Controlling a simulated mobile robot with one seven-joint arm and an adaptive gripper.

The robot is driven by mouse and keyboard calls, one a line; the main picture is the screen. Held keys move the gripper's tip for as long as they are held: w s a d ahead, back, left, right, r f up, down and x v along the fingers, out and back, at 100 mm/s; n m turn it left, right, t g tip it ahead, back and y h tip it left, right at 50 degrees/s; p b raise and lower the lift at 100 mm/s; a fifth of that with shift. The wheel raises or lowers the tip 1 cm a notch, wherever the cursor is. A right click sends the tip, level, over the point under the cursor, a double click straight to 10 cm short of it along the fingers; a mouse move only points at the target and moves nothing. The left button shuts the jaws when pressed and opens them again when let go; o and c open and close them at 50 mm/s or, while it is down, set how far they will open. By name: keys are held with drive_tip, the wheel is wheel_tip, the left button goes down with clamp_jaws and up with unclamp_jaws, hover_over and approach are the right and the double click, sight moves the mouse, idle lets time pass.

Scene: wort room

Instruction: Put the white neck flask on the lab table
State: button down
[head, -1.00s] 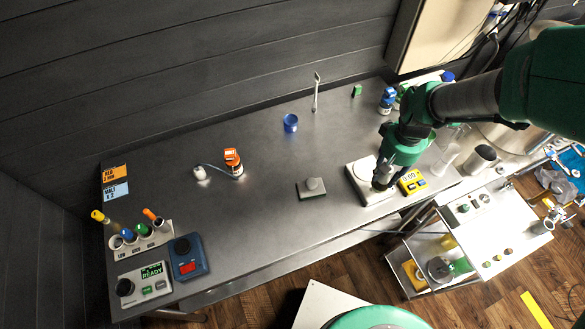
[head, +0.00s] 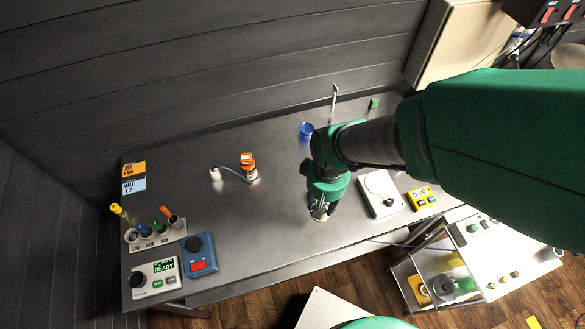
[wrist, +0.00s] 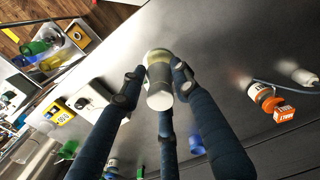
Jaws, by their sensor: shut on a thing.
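My gripper (head: 322,208) is over the middle of the steel lab table (head: 265,220). In the wrist view my gripper (wrist: 160,75) has its dark blue fingers closed around a pale flask (wrist: 160,98) with a whitish end and a yellowish part beyond. In the head view only a small pale bit shows at the fingertips. I cannot tell whether the flask touches the table.
An orange-capped bottle (head: 248,166), a blue cup (head: 306,130) and a tube rack (head: 155,238) stand around. The table's front middle-left is clear.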

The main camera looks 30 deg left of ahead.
drive_tip(key=s+a+f+n, duration=0.1)
drive_tip(key=s+a+f, duration=0.2)
drive_tip(key=s+f, duration=0.2)
drive_tip(key=shift+a+n+p, duration=0.2)
drive_tip(key=shift+n+p, duration=0.1)
drive_tip(key=shift+p, duration=0.05)
drive_tip(key=shift+s, duration=0.15)
drive_tip(key=w+a+f, duration=0.1)
drive_tip(key=w+a, duration=0.9)
drive_tip(key=a, duration=0.2)
drive_tip(key=shift+w+f, duration=0.2)
drive_tip(key=shift+w, duration=0.05)
drive_tip(key=shift+f, duration=0.1)
drive_tip(key=shift+f, duration=1.65)
